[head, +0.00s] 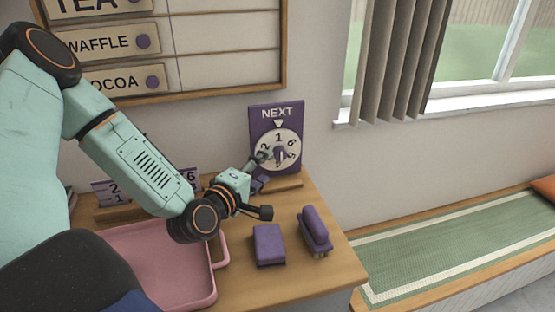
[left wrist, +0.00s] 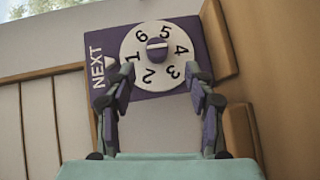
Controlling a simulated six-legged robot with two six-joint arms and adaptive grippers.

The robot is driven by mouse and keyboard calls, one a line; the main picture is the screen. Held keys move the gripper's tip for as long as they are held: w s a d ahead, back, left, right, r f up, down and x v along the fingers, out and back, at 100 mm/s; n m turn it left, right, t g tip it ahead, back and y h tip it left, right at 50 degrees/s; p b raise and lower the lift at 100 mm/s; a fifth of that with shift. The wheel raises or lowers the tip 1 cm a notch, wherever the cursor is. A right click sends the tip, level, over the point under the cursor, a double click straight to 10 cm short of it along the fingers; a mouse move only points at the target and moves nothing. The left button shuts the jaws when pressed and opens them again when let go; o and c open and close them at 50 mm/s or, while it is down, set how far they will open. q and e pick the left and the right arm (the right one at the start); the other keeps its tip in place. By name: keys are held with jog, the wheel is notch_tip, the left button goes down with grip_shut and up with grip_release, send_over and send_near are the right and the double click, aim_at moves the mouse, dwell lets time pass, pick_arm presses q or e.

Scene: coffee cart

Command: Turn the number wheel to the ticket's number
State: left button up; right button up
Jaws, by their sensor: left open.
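The purple "NEXT" sign (head: 264,115) stands against the wall at the back of the cart. Its white number wheel (head: 291,139) has digits around a central purple knob, and the 1 sits under the white pointer. In the left wrist view the wheel (left wrist: 165,68) appears turned sideways, with the 1 beside the pointer and the knob (left wrist: 157,50) in the middle. My left gripper (head: 265,170) is open in front of the wheel. Its fingers (left wrist: 160,72) spread on either side below the knob in the wrist view, apart from it. My right gripper is out of view.
Purple number cards (head: 112,188) stand on a wooden rail, partly hidden by my arm; a 2, 1 and 6 show. A pink tray (head: 222,260), a purple block (head: 268,246) and a purple brush (head: 315,230) are on the cart. I cannot tell which card is the ticket.

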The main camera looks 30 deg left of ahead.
aim_at(279, 157)
pick_arm(q)
jog(key=w, duration=0.1)
jog(key=w+b, duration=0.1)
jog(key=w, duration=0.1)
jog(key=w+b, duration=0.1)
jog(key=w, duration=0.1)
jog(key=shift+w+f, duration=0.25)
jog(key=shift+f, duration=0.1)
jog(key=shift+w+a, duration=0.1)
jog(key=shift+w, duration=0.2)
jog(key=shift+w+r, duration=0.1)
jog(key=shift+r, duration=0.15)
jog(key=shift+w+f, duration=0.15)
jog(key=shift+w, duration=0.05)
jog(key=shift+c, duration=1.1)
jog(key=shift+s, duration=0.1)
jog(key=c, duration=0.9)
grip_shut()
